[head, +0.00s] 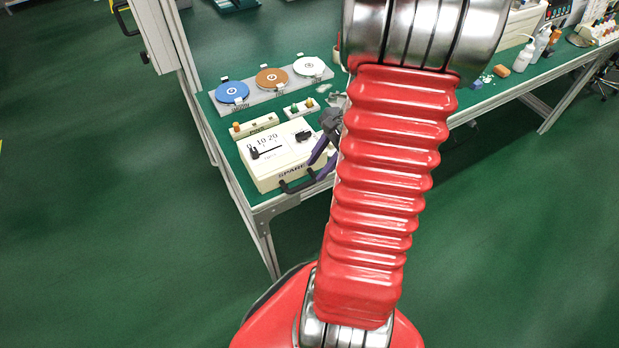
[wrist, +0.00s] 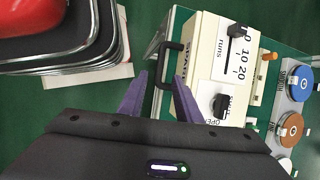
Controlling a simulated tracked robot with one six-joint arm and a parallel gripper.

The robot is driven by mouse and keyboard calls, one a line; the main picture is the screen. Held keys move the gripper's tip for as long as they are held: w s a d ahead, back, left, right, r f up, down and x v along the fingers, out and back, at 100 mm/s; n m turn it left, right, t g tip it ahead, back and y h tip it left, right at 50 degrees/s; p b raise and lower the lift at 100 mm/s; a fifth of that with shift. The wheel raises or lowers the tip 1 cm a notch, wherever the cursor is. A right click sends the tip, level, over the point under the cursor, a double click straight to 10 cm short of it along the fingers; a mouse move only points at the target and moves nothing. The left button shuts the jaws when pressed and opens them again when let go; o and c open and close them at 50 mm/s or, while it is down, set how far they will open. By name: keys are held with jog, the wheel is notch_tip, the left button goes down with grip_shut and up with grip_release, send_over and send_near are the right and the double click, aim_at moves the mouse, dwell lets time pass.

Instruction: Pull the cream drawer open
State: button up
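The cream drawer, with SPARE on its front (head: 268,183), is in the cream box (head: 280,143) at the bench's near corner. Its front looks closed. A black bar handle (head: 297,186) sticks out from it; the handle also shows in the wrist view (wrist: 161,68). My gripper (head: 322,160) has purple fingers and is partly hidden behind my red arm in the head view. In the wrist view my gripper (wrist: 158,84) is open, fingertips apart, with the handle's lower end between them. I cannot tell whether either finger touches the handle.
The box top carries a 0-10-20 slider (head: 266,150) and a black knob (head: 305,136). Behind are a small button unit (head: 255,125) and blue, brown and white discs (head: 272,78) on a grey rack. Green floor in front of the bench is clear.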

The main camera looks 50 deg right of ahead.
aim_at(305, 184)
jog(key=x, duration=0.6)
jog(key=shift+a+f, duration=0.15)
jog(key=shift+f, duration=0.25)
jog(key=shift+c, duration=0.7)
grip_shut()
